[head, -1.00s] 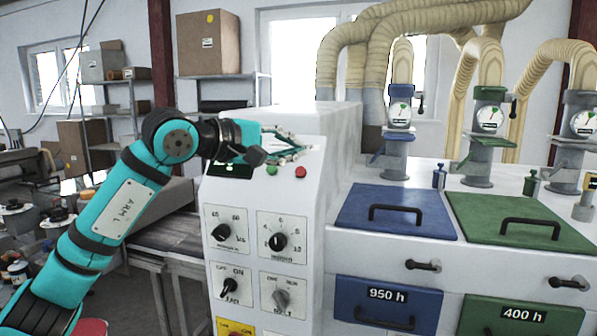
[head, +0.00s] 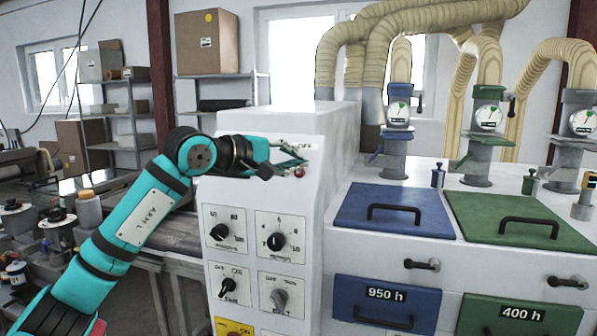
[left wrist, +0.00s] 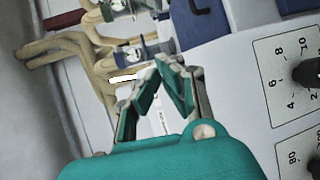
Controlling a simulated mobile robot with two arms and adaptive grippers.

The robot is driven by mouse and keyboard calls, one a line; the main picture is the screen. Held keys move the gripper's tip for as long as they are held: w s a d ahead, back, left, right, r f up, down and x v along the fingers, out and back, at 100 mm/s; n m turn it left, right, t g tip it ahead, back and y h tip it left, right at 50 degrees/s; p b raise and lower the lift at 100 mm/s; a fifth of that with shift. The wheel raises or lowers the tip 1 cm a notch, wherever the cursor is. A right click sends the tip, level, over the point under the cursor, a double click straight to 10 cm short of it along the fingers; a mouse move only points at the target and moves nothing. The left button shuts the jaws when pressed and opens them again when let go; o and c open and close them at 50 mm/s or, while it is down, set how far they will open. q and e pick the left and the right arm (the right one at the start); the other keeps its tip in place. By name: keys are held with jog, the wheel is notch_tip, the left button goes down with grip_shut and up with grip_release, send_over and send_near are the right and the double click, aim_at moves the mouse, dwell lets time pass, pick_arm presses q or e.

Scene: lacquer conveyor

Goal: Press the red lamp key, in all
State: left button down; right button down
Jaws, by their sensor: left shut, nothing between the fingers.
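The red lamp key (head: 300,172) is a small round red button high on the sloped front of the white control cabinet (head: 340,125). My left gripper (head: 303,162) is shut and empty. In the head view its fingertips are right at the upper edge of the red key; I cannot tell whether they touch it. In the left wrist view the shut fingertips (left wrist: 168,62) meet over the white panel, and the red key does not show there. My right gripper is not in view.
Dial knobs (head: 277,241) sit lower on the cabinet front, with a yellow-plated switch (head: 236,330) below. Blue (head: 395,212) and green (head: 505,218) handled lids lie to the right. Thick hoses rise behind. Jars and spools stand at the left.

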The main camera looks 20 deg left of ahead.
pick_arm(q)
jog(key=shift+w+f, duration=0.85)
jog(key=shift+w, duration=0.2)
jog(key=shift+w+f, duration=0.1)
dwell(0.7)
jog(key=shift+w+f, duration=0.15)
jog(key=shift+w, duration=0.1)
jog(key=shift+w+f, duration=0.35)
dwell(0.9)
jog(key=shift+s+r, duration=0.6)
jog(key=shift+s, duration=0.1)
dwell(0.4)
jog(key=shift+s+r+b, duration=0.15)
jog(key=shift+s+r, duration=0.65)
jog(key=shift+s, duration=0.2)
jog(key=shift+s+r+b, duration=0.15)
jog(key=shift+s+r, duration=0.6)
jog(key=shift+s, duration=0.2)
